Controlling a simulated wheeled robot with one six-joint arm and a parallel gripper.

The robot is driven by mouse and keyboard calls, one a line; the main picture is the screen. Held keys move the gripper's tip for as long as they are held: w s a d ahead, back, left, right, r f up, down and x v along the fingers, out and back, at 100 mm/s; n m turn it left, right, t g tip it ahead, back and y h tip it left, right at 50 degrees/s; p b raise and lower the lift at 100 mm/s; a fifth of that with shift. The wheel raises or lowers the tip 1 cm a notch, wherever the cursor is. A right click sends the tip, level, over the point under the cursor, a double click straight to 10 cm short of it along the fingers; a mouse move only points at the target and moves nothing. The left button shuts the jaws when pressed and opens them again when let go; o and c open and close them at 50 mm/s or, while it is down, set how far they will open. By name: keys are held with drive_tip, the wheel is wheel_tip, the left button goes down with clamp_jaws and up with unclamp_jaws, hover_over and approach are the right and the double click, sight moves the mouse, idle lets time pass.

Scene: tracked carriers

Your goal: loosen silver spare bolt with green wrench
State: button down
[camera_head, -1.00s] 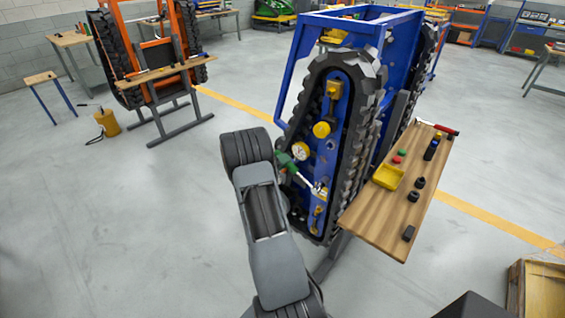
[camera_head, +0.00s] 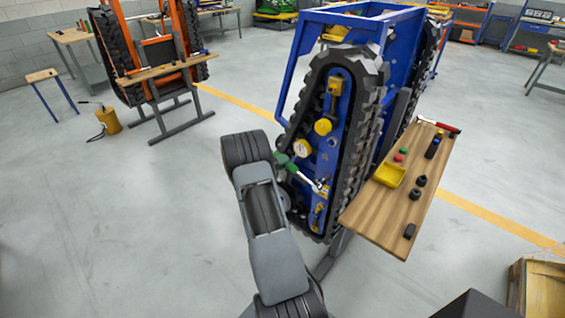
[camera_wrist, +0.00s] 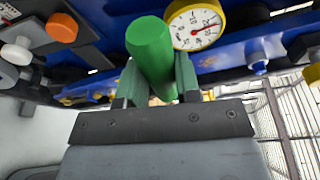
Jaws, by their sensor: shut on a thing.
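The green wrench has a green handle (camera_head: 284,160) and a silver shaft (camera_head: 306,179). Its shaft slants down right across the blue side plate inside the black track, and its head end is at a small yellow and silver fitting low on the plate. I cannot tell whether the head sits on the silver spare bolt; the bolt is not distinct. In the wrist view my gripper (camera_wrist: 158,78) is shut on the green handle (camera_wrist: 150,45), which hides the wrench's far end. My own arm hides most of the gripper in the head view.
A dial gauge (camera_wrist: 195,25) is close right of the handle in the wrist view. An orange carrier (camera_head: 165,60) stands back left.

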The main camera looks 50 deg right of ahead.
drive_tip(key=shift+w+f+n, duration=0.15)
drive_tip(key=shift+f+n, duration=0.15)
drive_tip(key=shift+f, duration=0.15)
drive_tip(key=shift+f, duration=0.15)
drive_tip(key=shift+w+f+n+b, duration=0.1)
drive_tip(key=shift+f+n+b, duration=0.2)
drive_tip(key=shift+f+n, duration=0.3)
drive_tip(key=shift+f, duration=0.1)
drive_tip(key=shift+f+n+h+b, duration=0.35)
drive_tip(key=shift+f+n+h, duration=0.05)
drive_tip(key=shift+f, duration=0.35)
drive_tip(key=shift+f, duration=0.1)
drive_tip(key=shift+f+n+b, duration=0.3)
drive_tip(key=shift+f+n, duration=0.3)
drive_tip(key=shift+f, duration=0.1)
drive_tip(key=shift+f, duration=0.15)
drive_tip(key=shift+f+n+b, duration=0.35)
drive_tip(key=shift+f+n, duration=0.25)
drive_tip(key=shift+f, duration=0.05)
